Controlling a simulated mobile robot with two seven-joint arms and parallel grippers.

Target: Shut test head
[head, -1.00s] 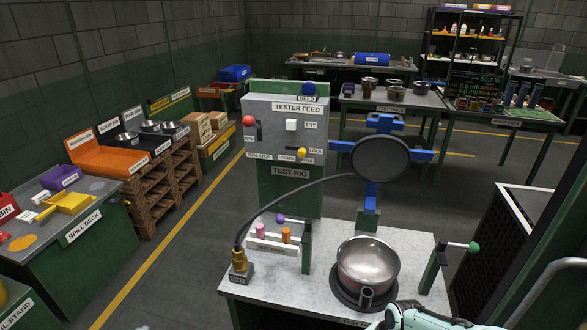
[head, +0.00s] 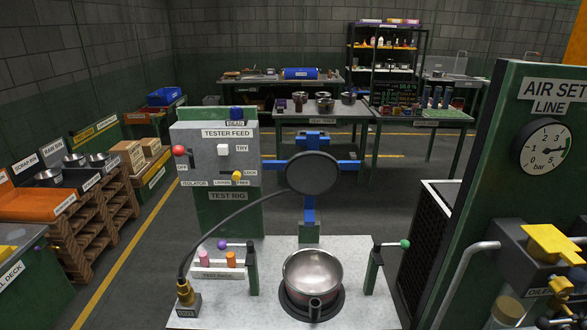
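The test head is a dark round disc (head: 312,173) on a blue cross-shaped frame (head: 309,208). It stands raised and upright at the back of the test rig bench, apart from the pot. A steel pot (head: 313,270) with a dark handle sits on a round dark base on the bench (head: 230,310). A post with a purple knob (head: 222,244) stands left of the pot, and a post with a green knob (head: 404,244) stands right of it. A dark hose (head: 250,205) runs from a brass fitting up to the head. Neither of my grippers shows.
The tester feed panel (head: 217,150), with red, white, blue and yellow controls, stands behind the bench. A green air set cabinet (head: 510,130) with a gauge and yellow handle rises close on the right. Open floor (head: 150,270) lies left of the bench.

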